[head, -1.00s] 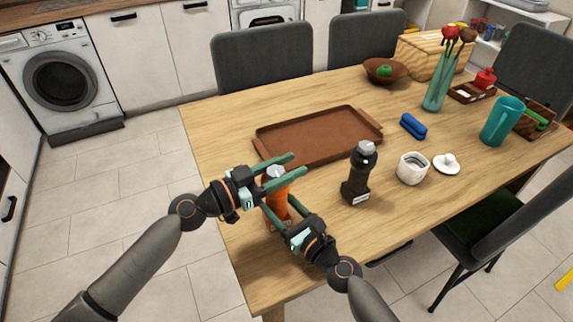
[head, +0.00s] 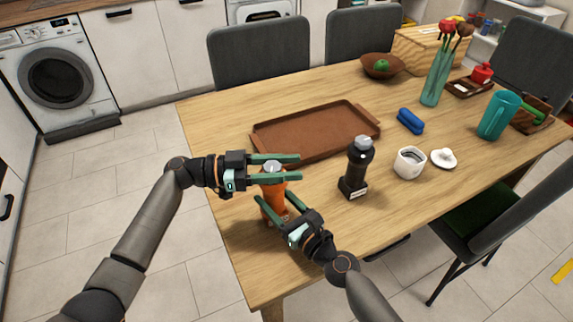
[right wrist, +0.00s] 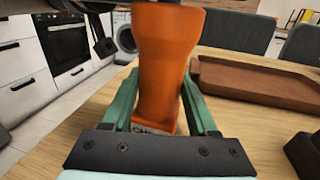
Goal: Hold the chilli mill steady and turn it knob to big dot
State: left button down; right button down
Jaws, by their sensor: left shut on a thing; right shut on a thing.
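The orange chilli mill (head: 271,191) stands upright near the table's front left edge. Its grey knob (head: 271,166) is on top, between the fingers of my left gripper (head: 287,168), which is shut on it. My right gripper (head: 276,208) is shut on the mill's body lower down. The right wrist view shows the orange body (right wrist: 168,55) with a green finger of my right gripper (right wrist: 163,108) on each side. A small label low on the body is too blurred to read. The dot marks cannot be made out.
A dark mill (head: 358,168) stands to the right. A brown tray (head: 317,132) lies behind the orange mill. A white pot (head: 409,162), its lid (head: 443,158) and a blue object (head: 410,121) are farther right. Bare table lies in front of the dark mill.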

pick_arm(q)
jog(key=shift+f, duration=0.1)
pick_arm(e)
jog(key=shift+s+a, duration=0.1)
jog(key=shift+a, duration=0.05)
pick_arm(q)
jog(key=shift+c, duration=1.9)
grip_release()
jog(key=shift+a, duration=0.1)
pick_arm(e)
jog(key=shift+d, duration=0.2)
pick_arm(q)
jog(key=a, duration=1.2)
pick_arm(e)
jog(key=shift+c, duration=0.5)
grip_release()
